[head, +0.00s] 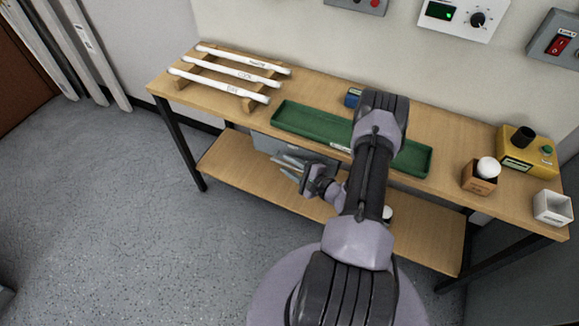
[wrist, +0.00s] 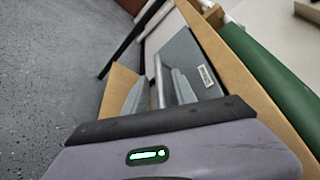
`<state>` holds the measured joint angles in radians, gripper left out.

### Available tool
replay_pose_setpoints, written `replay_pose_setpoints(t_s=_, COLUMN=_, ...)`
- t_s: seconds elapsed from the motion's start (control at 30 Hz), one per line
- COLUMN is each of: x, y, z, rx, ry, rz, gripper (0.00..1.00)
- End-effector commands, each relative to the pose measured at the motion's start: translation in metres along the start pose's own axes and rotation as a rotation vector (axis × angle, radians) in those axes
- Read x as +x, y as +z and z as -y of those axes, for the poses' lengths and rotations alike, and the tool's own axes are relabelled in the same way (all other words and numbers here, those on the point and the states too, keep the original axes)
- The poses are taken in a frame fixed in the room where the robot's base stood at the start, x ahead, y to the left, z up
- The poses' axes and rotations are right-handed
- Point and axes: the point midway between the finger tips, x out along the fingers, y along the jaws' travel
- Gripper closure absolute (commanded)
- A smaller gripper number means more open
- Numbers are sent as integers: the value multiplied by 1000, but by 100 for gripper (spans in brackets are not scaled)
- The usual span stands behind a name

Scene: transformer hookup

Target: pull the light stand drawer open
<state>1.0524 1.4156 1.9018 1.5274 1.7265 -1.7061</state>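The light stand drawer is the grey box (head: 264,143) hung under the bench top, left of centre in the head view. Its grey front (wrist: 182,48) with a small white label fills the middle of the wrist view. My gripper (head: 288,165) is in front of the drawer, below the bench's front edge. Its two fingers (wrist: 158,90) stand apart, pointing toward the drawer front. A pale bar, seemingly the handle (wrist: 157,78), shows between the fingers. I cannot tell whether either finger touches it. The drawer looks closed, though my arm and gripper partly cover it.
The wooden bench (head: 455,135) has a lower shelf (head: 235,165) beneath the gripper. On top are a rack of white tubes (head: 235,68), a green tray (head: 300,122), a yellow box (head: 527,150) and a wooden box with a white ball (head: 480,180). Floor at left is clear.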

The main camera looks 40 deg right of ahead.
Motion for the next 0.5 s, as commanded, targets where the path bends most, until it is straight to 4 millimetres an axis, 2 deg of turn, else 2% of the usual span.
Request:
replay_pose_setpoints(t_s=0.17, x=0, y=0, z=0, rx=0, ry=0, rz=0, gripper=67)
replay_pose_setpoints(t_s=0.33, x=0, y=0, z=0, rx=0, ry=0, rz=0, gripper=99)
replay_pose_setpoints(t_s=0.5, x=0, y=0, z=0, rx=0, ry=0, rz=0, gripper=100)
